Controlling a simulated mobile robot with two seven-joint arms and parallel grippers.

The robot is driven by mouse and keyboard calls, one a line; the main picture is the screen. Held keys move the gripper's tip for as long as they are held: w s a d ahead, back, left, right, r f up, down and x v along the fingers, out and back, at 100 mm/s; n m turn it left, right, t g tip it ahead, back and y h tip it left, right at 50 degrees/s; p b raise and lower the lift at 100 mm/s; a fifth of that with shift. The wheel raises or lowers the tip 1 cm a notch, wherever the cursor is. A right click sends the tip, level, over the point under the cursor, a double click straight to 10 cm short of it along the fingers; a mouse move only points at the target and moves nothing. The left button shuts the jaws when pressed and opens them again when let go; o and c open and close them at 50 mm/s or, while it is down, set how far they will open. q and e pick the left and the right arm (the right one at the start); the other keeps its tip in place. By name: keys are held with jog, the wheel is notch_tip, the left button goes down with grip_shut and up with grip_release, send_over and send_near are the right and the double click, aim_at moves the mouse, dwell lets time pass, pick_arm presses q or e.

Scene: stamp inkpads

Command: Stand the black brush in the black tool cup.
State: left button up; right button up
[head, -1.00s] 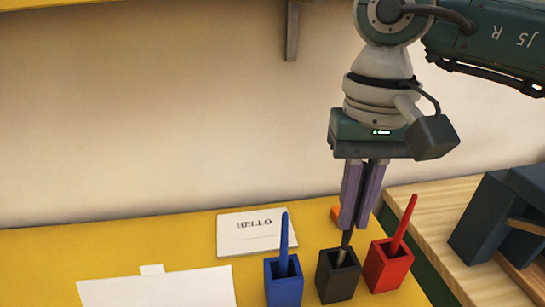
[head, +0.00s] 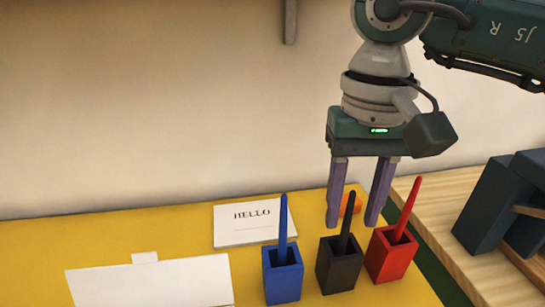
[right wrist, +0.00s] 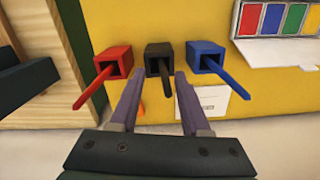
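The black brush (head: 346,236) stands in the black tool cup (head: 338,272), its handle sticking up and leaning slightly. In the right wrist view the black brush (right wrist: 166,80) also rises out of the black cup (right wrist: 158,51). My right gripper (head: 353,222) is open and empty above and behind the black cup, with its purple fingers spread on either side of the brush. In the right wrist view the open fingers (right wrist: 155,82) flank the handle without touching it. My left gripper is out of view.
A blue cup (head: 283,281) with a blue brush stands left of the black cup, and a red cup (head: 391,260) with a red brush stands right. A HELLO card (head: 254,223) and a white lidded box (head: 150,281) lie left. An orange object (head: 350,203) is behind.

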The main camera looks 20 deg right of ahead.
jog(key=shift+r, duration=0.1)
jog(key=shift+r, duration=0.35)
notch_tip(320, 180, up, 9)
jog(key=shift+w, duration=0.2)
jog(key=shift+d, duration=0.1)
dwell(0.7)
